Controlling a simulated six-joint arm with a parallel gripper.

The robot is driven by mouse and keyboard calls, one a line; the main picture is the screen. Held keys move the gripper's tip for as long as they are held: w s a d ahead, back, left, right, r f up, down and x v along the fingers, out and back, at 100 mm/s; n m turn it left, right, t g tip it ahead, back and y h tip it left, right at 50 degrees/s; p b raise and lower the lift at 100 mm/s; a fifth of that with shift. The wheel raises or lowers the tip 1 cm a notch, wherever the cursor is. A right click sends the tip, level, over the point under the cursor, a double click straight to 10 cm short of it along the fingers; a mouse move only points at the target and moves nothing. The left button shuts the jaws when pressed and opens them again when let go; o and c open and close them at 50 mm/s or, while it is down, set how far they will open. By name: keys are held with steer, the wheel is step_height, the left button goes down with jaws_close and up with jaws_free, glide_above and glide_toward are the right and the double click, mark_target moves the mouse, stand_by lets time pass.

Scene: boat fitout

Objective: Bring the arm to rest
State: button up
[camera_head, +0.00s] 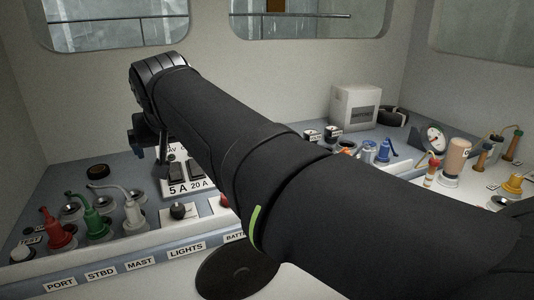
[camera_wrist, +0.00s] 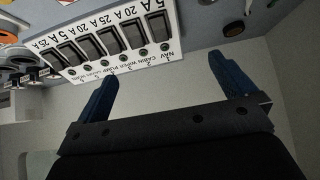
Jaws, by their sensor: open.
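My arm (camera_head: 200,125) reaches from the lower right across the middle of the head view, up to the left. My gripper (camera_wrist: 168,70) shows in the wrist view as two blue fingers spread wide apart, with nothing between them. In the head view, its end hangs down near the left of the switch panel, mostly hidden by the wrist. The white switch panel (camera_head: 188,188) with black rocker switches stands behind the arm, and its right part is hidden. It also shows upside down in the wrist view (camera_wrist: 120,62), beyond the fingers and apart from them.
Red (camera_head: 60,232), green (camera_head: 95,222) and white (camera_head: 133,214) plugs with leads stand at the left of the console. A black knob (camera_head: 180,211) is near the arm. A white box (camera_head: 354,107), gauge (camera_head: 433,138) and blue fitting (camera_head: 383,151) stand at right. A round black disc (camera_head: 232,272) is in front.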

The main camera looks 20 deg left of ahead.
steer(key=shift+v, duration=1.5)
